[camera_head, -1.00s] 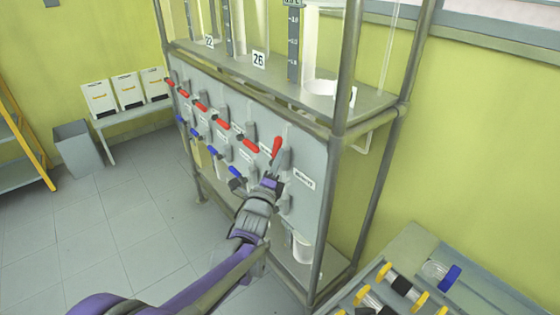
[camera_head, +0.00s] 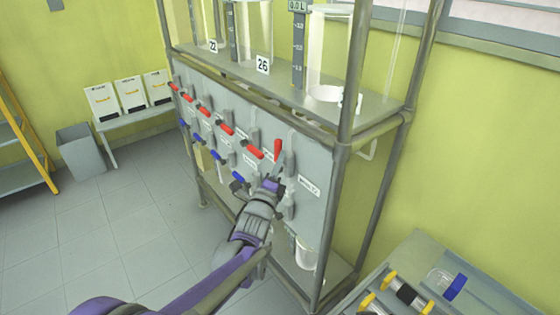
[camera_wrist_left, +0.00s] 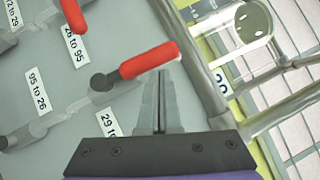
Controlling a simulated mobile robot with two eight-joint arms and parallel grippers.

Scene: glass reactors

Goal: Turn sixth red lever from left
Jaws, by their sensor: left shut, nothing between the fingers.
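A slanted row of red levers runs along the grey panel in the head view. The sixth red lever (camera_head: 278,148), at the row's right end, stands nearly upright, while the fifth (camera_head: 254,152) lies slanted. My left gripper (camera_head: 273,181) is shut and empty, just below the sixth lever. In the left wrist view, the closed fingertips (camera_wrist_left: 160,74) sit right against or just beside the red handle of a lever (camera_wrist_left: 148,60); I cannot tell whether they touch. The gripper hides part of the panel below the lever. My right gripper is not in view.
Blue levers (camera_head: 216,155) form a lower row on the panel (camera_head: 312,165). A metal frame post (camera_head: 335,200) stands right of the panel, with glass vessels (camera_head: 330,50) on the shelf above. A table (camera_head: 420,245) with yellow-capped parts is at lower right.

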